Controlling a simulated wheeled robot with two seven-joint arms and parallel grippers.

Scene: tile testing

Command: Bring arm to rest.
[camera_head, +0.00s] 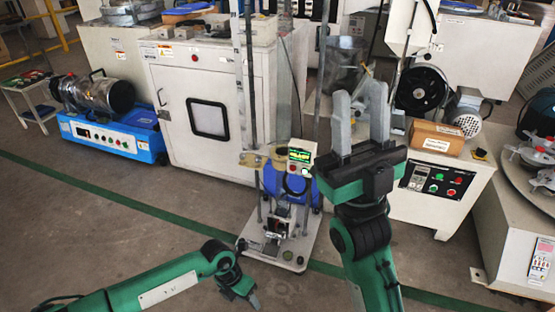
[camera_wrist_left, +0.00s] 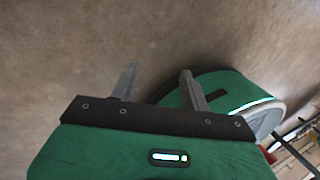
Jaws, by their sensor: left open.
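My left arm (camera_head: 160,290) is green and black and reaches in low from the left, over the bare floor. Its gripper (camera_head: 250,295) points down and away from the machines, partly cut by its own wrist in the head view. My right arm (camera_head: 368,245) rises at the centre right. Its gripper (camera_head: 360,105) points up, with the two grey fingers well apart and no object visible between them.
A tall tile-testing stand (camera_head: 276,252) stands on the floor between the arms. A white cabinet (camera_head: 205,75), a blue pump unit (camera_head: 115,135) and a white machine with a control panel (camera_head: 440,185) are behind. A round-table machine (camera_head: 510,235) is at right. Floor at left is clear.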

